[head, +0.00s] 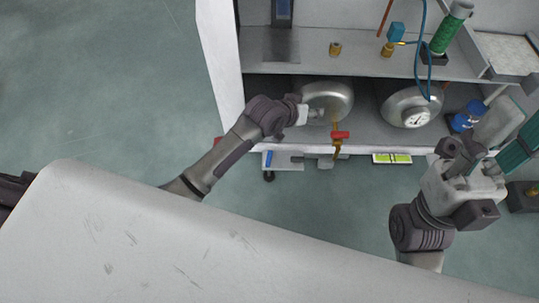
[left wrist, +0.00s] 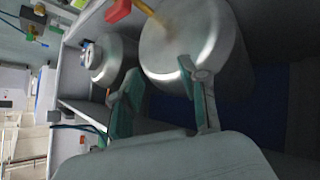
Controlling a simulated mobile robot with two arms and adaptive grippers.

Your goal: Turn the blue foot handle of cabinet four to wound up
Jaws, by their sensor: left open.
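A small blue handle (head: 268,158) shows in the head view at the cabinet's lower front edge, above a black foot (head: 268,176). I take it for the blue foot handle; its exact turn is too small to tell. My left gripper (head: 312,113) is up and to the right of it, apart from it, in front of a silver tank (head: 330,98). In the left wrist view my left gripper (left wrist: 166,92) has its two teal fingers spread, with the tank (left wrist: 190,45) beyond them. My right gripper (head: 505,137) is at the right, far from the handle.
A red-handled brass valve (head: 340,136) hangs at the shelf front, right of the blue handle. A second tank with a gauge (head: 415,108) stands on the lower shelf. A green-yellow level strip (head: 391,158) is on the front edge. Open floor (head: 330,200) lies before the cabinet.

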